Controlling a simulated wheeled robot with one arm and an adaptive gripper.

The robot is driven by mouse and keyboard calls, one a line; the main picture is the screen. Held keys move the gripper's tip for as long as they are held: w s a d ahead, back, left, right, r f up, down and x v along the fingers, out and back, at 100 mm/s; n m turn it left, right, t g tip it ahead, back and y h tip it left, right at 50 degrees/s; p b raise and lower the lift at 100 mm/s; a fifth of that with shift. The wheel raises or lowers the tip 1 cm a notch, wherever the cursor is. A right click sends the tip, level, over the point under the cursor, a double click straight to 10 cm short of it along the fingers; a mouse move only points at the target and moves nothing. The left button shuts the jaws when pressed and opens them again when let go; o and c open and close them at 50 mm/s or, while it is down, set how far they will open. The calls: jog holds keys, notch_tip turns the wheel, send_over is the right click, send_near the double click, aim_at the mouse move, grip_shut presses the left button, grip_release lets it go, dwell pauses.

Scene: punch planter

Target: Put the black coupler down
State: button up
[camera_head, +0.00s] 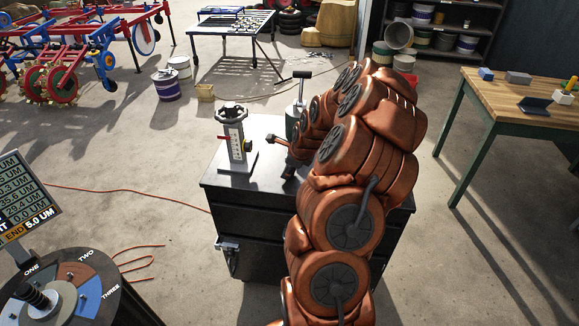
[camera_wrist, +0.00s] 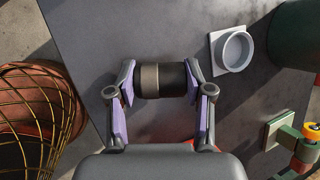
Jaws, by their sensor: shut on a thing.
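In the wrist view, the black coupler (camera_wrist: 174,79), a short dark cylinder with a brownish band, lies sideways between the two purple-padded fingers of my gripper (camera_wrist: 160,83). The fingers press on its two ends. Below it is the dark grey cabinet top (camera_wrist: 90,30). I cannot tell whether the coupler touches that top or hangs just above it. In the head view, my copper-coloured arm reaches over the dark cabinet (camera_head: 240,208) and hides most of the gripper and the coupler.
A white round cup on a square base (camera_wrist: 217,66) stands right of the coupler. A dark green cylinder (camera_wrist: 298,35) and a pale green square plate (camera_wrist: 270,136) are farther right. A grey post stand (camera_head: 235,135) stands on the cabinet's left. A wooden workbench (camera_head: 500,95) is at right.

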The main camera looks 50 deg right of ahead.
jog(key=shift+f, duration=0.15)
jog(key=o, duration=1.3)
jog(key=shift+r, duration=0.25)
jog(key=b+v, duration=0.2)
jog(key=v, duration=1)
jog(key=shift+b, duration=0.35)
